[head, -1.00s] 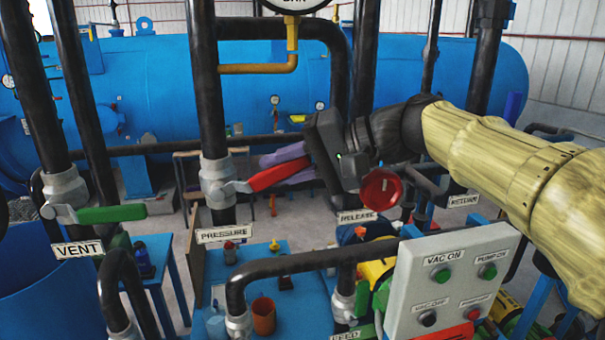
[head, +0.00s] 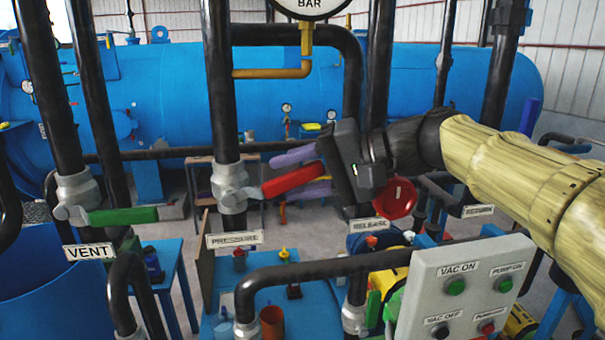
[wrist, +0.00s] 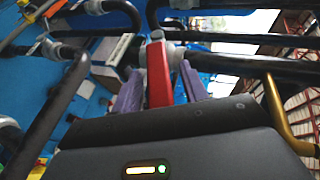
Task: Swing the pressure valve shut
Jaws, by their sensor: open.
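The pressure valve (head: 230,187) sits on the vertical black pipe above the PRESSURE label (head: 235,240). Its red lever (head: 292,180) sticks out to the right, tilted slightly up in the picture. My gripper (head: 280,179) reaches in from the right, its purple fingers spread on either side of the lever. In the wrist view the red lever (wrist: 158,75) stands between the two fingers (wrist: 162,88), with a visible gap on the right; whether the left finger touches it I cannot tell.
The green-handled VENT valve (head: 122,215) is to the left. A red round knob (head: 398,198) lies just below my wrist. A grey button panel (head: 465,280) stands at the lower right. A black pipe (head: 320,268) crosses in front, below the lever. The pressure gauge (head: 310,5) hangs above.

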